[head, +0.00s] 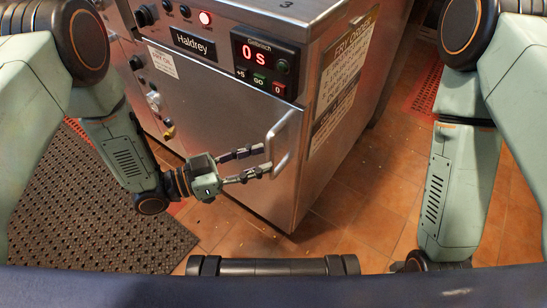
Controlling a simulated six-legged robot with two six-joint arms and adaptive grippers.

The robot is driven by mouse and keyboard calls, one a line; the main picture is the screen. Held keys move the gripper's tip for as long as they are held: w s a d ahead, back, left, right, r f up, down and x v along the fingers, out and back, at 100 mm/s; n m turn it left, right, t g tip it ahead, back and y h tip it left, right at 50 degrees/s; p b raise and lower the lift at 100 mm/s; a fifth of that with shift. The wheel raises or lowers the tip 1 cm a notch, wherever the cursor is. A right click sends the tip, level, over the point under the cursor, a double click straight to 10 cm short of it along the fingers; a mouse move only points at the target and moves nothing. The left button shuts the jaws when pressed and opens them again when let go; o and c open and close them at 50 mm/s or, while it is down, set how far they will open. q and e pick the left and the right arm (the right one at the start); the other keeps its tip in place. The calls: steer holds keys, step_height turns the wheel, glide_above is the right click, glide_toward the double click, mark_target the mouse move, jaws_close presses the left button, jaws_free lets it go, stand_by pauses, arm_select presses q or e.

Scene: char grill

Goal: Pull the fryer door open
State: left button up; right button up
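The fryer (335,30) is a stainless steel cabinet with a lit panel reading "0 s". Its flat front door (215,125) looks closed against the cabinet. A pale metal handle (283,140) stands out upright at the door's right edge. My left gripper (266,161) reaches in from the left, with its two fingers spread apart. The fingertips are at the left side of the handle, close to it. I cannot tell whether they touch it. My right arm hangs at the right, and its gripper is hidden below the dark edge at the bottom.
A black perforated mat (95,215) lies on the floor at the left. A red mat (427,88) lies at the upper right. The tiled floor (365,200) in front and right of the fryer is clear apart from small crumbs.

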mark_target(270, 155)
arm_select(q)
steer(key=x, duration=0.3)
steer(key=shift+w+d+b, duration=0.1)
steer(key=shift+w+b, duration=0.05)
steer(key=shift+b, duration=0.2)
steer(key=shift+d, duration=0.2)
steer(key=shift+a, duration=0.1)
steer(key=shift+c, duration=0.2)
jaws_close()
stand_by(0.4)
